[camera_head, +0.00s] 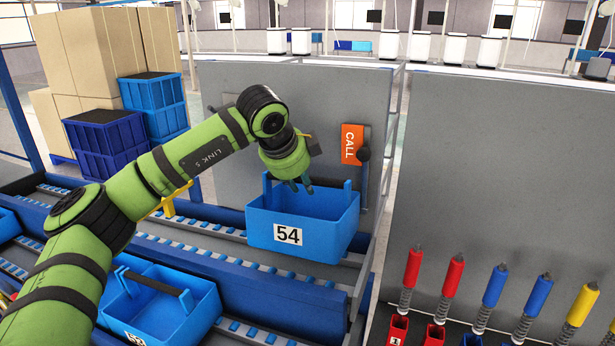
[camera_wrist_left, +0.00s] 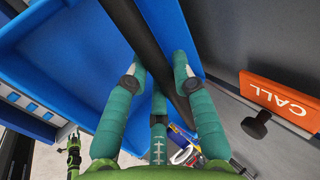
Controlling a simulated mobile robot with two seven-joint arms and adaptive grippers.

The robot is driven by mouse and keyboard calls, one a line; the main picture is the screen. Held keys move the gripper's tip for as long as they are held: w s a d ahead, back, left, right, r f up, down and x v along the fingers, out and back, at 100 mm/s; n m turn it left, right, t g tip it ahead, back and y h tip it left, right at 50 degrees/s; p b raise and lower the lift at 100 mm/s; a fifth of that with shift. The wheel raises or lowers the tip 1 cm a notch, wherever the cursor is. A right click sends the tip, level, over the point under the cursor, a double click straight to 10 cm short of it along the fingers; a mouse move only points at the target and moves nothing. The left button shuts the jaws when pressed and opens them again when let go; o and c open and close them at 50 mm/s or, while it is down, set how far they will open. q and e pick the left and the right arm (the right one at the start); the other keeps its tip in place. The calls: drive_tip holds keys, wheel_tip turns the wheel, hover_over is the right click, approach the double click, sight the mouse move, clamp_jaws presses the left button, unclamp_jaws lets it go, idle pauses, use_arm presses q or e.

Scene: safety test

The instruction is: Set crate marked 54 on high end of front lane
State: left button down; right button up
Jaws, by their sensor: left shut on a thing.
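The blue crate marked 54 (camera_head: 337,226) is upright at the right end of the rear roller lane (camera_head: 190,229). I cannot tell whether its base touches the rollers. My left gripper (camera_head: 293,183) reaches into it from above. In the left wrist view, the gripper's teal fingers (camera_wrist_left: 158,75) are shut around the crate's black handle bar (camera_wrist_left: 133,25), and the crate's blue inside (camera_wrist_left: 75,70) looks empty. The front lane (camera_head: 248,334) runs nearer to me, lower in the picture. My right gripper is not in view.
Another blue crate (camera_head: 187,316) with a black handle sits on the front lane; its label is partly cut off. An orange CALL sign (camera_head: 351,144) with a black knob is on the grey panel behind.

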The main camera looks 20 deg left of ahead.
use_arm(q)
drive_tip(key=shift+f, duration=0.45)
wheel_tip(320, 180, down, 3)
drive_tip(key=shift+f+b, duration=0.15)
drive_tip(key=shift+b, duration=0.55)
wheel_tip(320, 180, down, 3)
drive_tip(key=b, duration=0.3)
drive_tip(key=shift+w+f+b, duration=0.1)
drive_tip(key=shift+f+b, duration=0.1)
drive_tip(key=shift+b, duration=0.15)
drive_tip(key=shift+f+b, duration=0.4)
drive_tip(key=shift+b, duration=0.05)
drive_tip(key=shift+s+d+f, duration=0.1)
drive_tip(key=shift+s+f, duration=0.1)
drive_tip(key=shift+f, duration=0.1)
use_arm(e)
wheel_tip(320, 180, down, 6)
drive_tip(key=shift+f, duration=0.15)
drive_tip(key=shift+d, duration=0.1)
use_arm(q)
drive_tip(key=c, duration=1)
unclamp_jaws()
drive_tip(key=shift+o, duration=0.2)
drive_tip(key=shift+w, duration=0.1)
